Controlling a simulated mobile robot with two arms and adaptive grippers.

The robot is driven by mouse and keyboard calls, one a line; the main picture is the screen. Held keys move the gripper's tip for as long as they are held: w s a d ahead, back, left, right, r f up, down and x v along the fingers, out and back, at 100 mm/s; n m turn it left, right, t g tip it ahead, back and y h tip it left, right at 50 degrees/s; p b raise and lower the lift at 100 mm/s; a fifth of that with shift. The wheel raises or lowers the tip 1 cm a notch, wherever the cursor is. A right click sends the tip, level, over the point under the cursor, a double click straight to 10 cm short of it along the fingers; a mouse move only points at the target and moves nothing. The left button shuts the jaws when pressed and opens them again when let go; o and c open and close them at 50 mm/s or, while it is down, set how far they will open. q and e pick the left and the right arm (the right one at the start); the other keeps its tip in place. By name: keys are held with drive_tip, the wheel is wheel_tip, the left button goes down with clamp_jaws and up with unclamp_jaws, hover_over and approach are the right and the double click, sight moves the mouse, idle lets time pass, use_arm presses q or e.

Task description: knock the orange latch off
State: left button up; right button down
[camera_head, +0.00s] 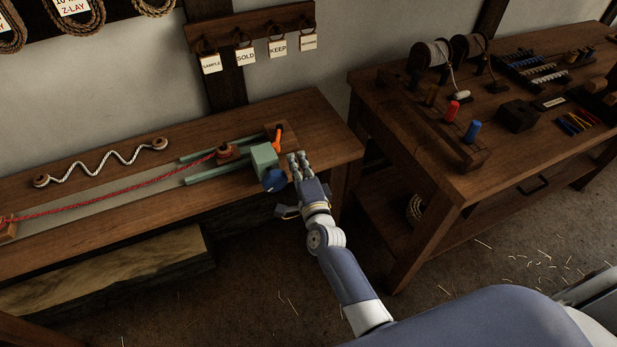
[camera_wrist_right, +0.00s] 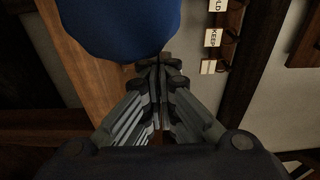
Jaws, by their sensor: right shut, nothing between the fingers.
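The orange latch (camera_head: 277,138) stands at the right end of the rope bench, tilted, just behind a green block (camera_head: 264,158). A dark blue round knob (camera_head: 275,180) is on the near side of the green block. My right gripper (camera_head: 297,156) is shut and empty, just right of the green block and a little nearer than the latch. In the right wrist view its fingers (camera_wrist_right: 158,65) are together, and the blue knob (camera_wrist_right: 118,22) fills the top. The latch is not visible there. My left gripper is in neither view.
A red rope (camera_head: 120,190) runs along the bench to a wooden piece (camera_head: 227,152) between green rails (camera_head: 215,178). Tags (camera_head: 246,56) hang on the wall behind. A second table (camera_head: 470,170) with spools and pegs stands right, across a gap.

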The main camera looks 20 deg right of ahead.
drive_tip(key=s, duration=0.9)
drive_tip(key=shift+s+a, duration=0.15)
drive_tip(key=shift+a, duration=0.2)
drive_tip(key=shift+f, duration=0.1)
drive_tip(key=s+a+f+n+g+y, duration=0.1)
drive_tip(key=s+f+n+g, duration=0.3)
drive_tip(key=f, duration=0.6)
drive_tip(key=s+f+n+g+y, duration=0.15)
drive_tip(key=s+f+n, duration=0.35)
drive_tip(key=f, duration=0.6)
drive_tip(key=s+a+f+n+g, duration=0.1)
drive_tip(key=s+f+n+g, duration=0.2)
drive_tip(key=s+f, duration=0.55)
drive_tip(key=s+d+f+n+g, duration=0.2)
drive_tip(key=s+f, duration=0.3)
drive_tip(key=s, duration=0.4)
drive_tip(key=s+d+f+n+g+h, duration=0.1)
drive_tip(key=s+d+f+n+g, duration=0.2)
drive_tip(key=s+f, duration=0.3)
drive_tip(key=s+d+f+n+g+h, duration=0.1)
drive_tip(key=s+d+f+n+g, duration=0.2)
drive_tip(key=s, duration=0.9)
wheel_tip(320, 180, down, 3)
drive_tip(key=shift+s+d+f+n, duration=0.15)
drive_tip(key=shift+d+n, duration=0.25)
drive_tip(key=shift+d, duration=0.65)
drive_tip(key=shift+g, duration=0.25)
